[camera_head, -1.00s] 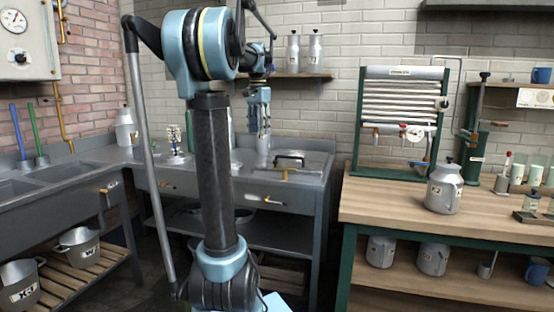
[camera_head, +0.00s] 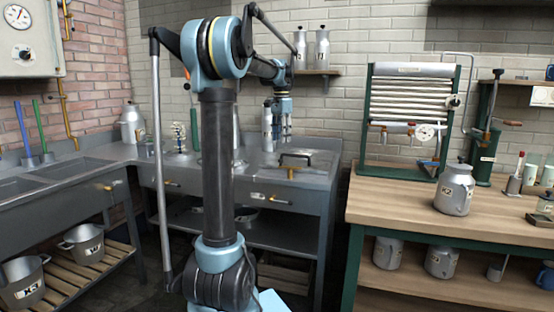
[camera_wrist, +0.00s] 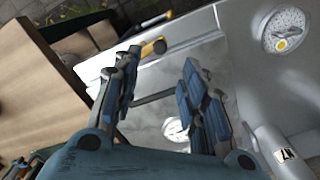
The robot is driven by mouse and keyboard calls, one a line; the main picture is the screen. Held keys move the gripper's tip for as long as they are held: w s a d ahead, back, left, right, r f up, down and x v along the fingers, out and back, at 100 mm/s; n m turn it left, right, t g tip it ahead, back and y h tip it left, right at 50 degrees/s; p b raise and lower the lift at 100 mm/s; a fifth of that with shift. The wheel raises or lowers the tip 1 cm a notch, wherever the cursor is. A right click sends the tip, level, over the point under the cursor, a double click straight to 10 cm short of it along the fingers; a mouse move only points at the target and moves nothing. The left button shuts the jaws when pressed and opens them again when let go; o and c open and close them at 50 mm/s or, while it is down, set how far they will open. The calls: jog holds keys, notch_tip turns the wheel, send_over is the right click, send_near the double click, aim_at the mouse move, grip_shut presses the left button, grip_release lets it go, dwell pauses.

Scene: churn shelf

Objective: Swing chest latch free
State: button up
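The steel chest lid (camera_head: 322,160) is set in the grey counter in the head view, with a dark bar handle (camera_head: 298,153) on top. A brass-coloured latch (camera_head: 290,172) sits at its front edge. In the wrist view the latch (camera_wrist: 155,47) shows as a brass lever with a dark knob, just beyond the left finger. My gripper (camera_head: 286,138) hangs above the lid, fingers down. In the wrist view my gripper (camera_wrist: 160,70) is open, with the shiny lid (camera_wrist: 165,120) between its fingers and nothing held. The left finger hides part of the lid's edge.
A metal can (camera_head: 267,128) stands close left of my gripper; a labelled can (camera_wrist: 285,150) shows at lower right in the wrist view. A wooden bench (camera_head: 400,203) with a milk can (camera_head: 455,190) stands to the right, across a gap.

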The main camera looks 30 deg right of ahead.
notch_tip(320, 180, down, 9)
jog(key=shift+f, duration=0.2)
jog(key=shift+c, duration=0.5)
grip_shut()
